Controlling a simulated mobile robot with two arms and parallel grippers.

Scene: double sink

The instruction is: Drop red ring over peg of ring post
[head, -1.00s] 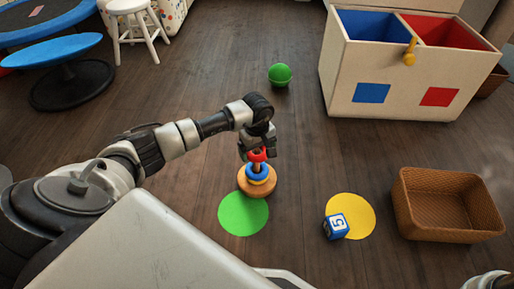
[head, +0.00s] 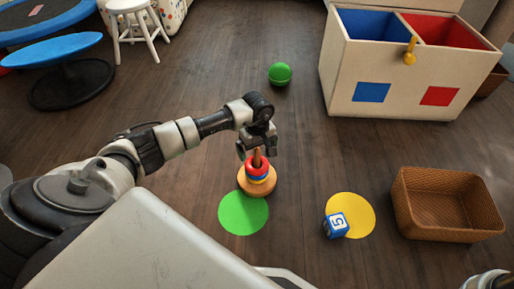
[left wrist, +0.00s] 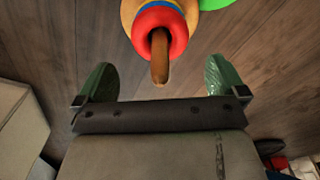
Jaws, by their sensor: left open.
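The ring post (head: 257,184) stands on the floor with a wide wooden base and an upright brown peg (head: 257,158). The red ring (head: 259,166) is around the peg, on top of the blue ring (head: 257,174). In the left wrist view the red ring (left wrist: 160,29) encircles the peg (left wrist: 160,60), with a sliver of blue under it. My left gripper (head: 257,150) is just above the red ring, near the peg's top. In the left wrist view its two green fingertips (left wrist: 160,80) are spread wide, with nothing held between them. My right gripper is not clearly visible.
A green disc (head: 243,213) lies in front of the post. A yellow disc (head: 356,211) with a blue block (head: 336,226) is to the right. A wicker basket (head: 448,236) and a two-bin chest (head: 392,101) stand further right. A green ball (head: 280,74) lies behind.

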